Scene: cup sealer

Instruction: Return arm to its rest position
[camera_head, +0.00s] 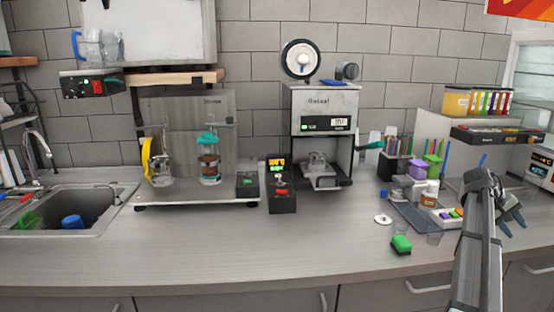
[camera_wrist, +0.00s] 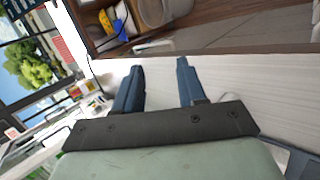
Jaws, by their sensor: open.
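My arm reaches up from the lower right in the head view, over the right part of the counter. My gripper (camera_head: 512,222) is at its end, to the right of the arm's elbow, near the tray of small items. In the wrist view my gripper (camera_wrist: 158,82) shows two dark blue fingers spread apart with nothing between them. The cup sealer (camera_head: 322,125) stands at the back of the counter (camera_head: 250,250), well to the left of my gripper. The arm hides part of the right counter.
A dark tray (camera_head: 412,217) with cups and small boxes lies just left of my arm. A green sponge (camera_head: 401,244) and a white lid (camera_head: 383,219) lie nearby. A sink (camera_head: 75,215) is at far left. The front middle of the counter is clear.

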